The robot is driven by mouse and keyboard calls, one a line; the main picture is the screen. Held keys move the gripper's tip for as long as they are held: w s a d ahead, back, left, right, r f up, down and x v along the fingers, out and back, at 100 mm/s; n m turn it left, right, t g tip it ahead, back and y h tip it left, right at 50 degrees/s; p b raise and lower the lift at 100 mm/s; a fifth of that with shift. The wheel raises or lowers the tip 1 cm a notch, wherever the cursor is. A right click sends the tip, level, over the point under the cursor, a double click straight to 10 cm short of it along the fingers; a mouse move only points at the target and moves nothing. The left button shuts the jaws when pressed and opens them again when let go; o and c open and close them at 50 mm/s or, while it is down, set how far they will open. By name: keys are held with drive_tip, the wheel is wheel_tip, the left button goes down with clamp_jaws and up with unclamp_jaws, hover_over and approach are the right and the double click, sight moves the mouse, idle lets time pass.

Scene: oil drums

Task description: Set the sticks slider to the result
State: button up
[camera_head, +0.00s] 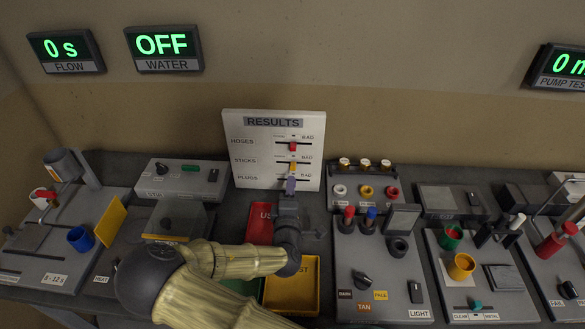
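The white results board (240,168) stands upright at the back of the table, with three slider rows marked HOSES, STICKS and PLUGS. The sticks slider (292,166) has a yellow knob near the middle of its track. The hoses slider (293,146) above it has a red knob, also near the middle. A bluish-purple piece shows at the plugs row, just above my gripper. My gripper (289,197) is in front of the board's lower edge, below the sticks knob. Its fingertips are too small to tell open from shut, or whether they touch a knob.
A red tray (260,222) and a yellow tray (306,292) lie beside my arm. A panel with a dark knob and LIGHT switch (385,270) stands to the right. Wall displays read 0 s for flow (66,50) and OFF for water (163,48). Consoles crowd both sides.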

sight(293, 169)
drive_tip(key=w+p, duration=0.1)
drive_tip(key=w, duration=0.6)
drive_tip(key=shift+w+d, duration=0.15)
drive_tip(key=shift+d, duration=0.05)
drive_tip(key=shift+w+a, duration=0.1)
drive_tip(key=shift+w, duration=0.35)
drive_tip(key=shift+c, duration=0.2)
drive_tip(key=shift+s, duration=0.1)
clamp_jaws()
